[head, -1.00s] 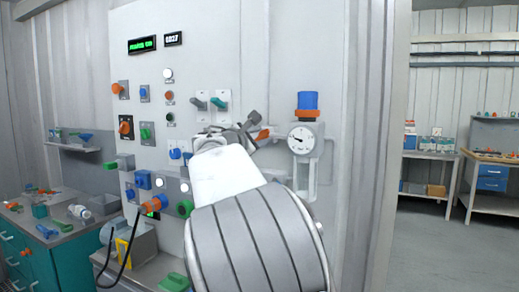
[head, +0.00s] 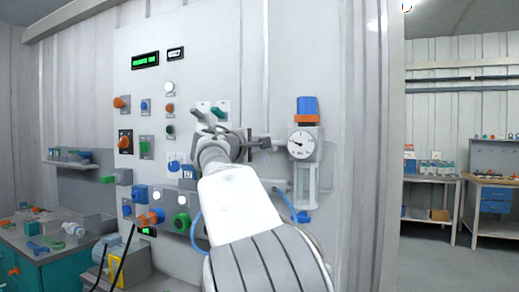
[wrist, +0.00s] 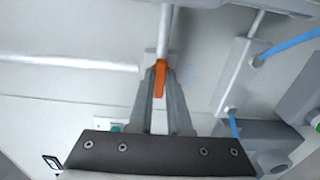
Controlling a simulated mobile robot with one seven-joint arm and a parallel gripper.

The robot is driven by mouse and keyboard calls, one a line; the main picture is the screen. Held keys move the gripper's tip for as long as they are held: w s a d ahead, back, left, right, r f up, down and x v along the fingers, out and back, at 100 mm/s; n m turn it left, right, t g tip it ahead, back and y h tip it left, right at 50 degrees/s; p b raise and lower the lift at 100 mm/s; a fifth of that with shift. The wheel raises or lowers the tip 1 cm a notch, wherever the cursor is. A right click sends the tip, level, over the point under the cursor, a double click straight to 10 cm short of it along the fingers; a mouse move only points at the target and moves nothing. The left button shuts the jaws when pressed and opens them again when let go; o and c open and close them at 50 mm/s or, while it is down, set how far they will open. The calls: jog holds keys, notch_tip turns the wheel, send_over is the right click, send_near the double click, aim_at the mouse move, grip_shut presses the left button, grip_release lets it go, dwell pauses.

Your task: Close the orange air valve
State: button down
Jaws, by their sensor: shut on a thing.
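The orange valve handle (wrist: 160,80) shows in the wrist view between my two grey fingers. My gripper (wrist: 160,88) is shut on it. The handle stretches from a pale pipe (wrist: 165,30) toward my palm and looks roughly in line with that pipe. In the head view my gripper (head: 238,142) is in front of the panel, left of the round pressure gauge (head: 301,144). There the orange handle and most of the valve are hidden behind my arm and gripper.
A blue-topped regulator (head: 307,106) stands above the gauge. A green lever (head: 219,112) is close above my gripper. Blue tubing (head: 196,235) runs beside my arm. Several knobs and buttons crowd the panel (head: 230,60) to the left.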

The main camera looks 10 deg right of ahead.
dwell(0.5)
jog(key=c, duration=0.9)
grip_release()
jog(key=shift+d, duration=0.1)
jog(key=shift+o, duration=0.2)
jog(key=b+v, duration=0.2)
jog(key=v, duration=1.5)
jog(key=shift+s+b, duration=0.15)
jog(key=shift+b, duration=0.25)
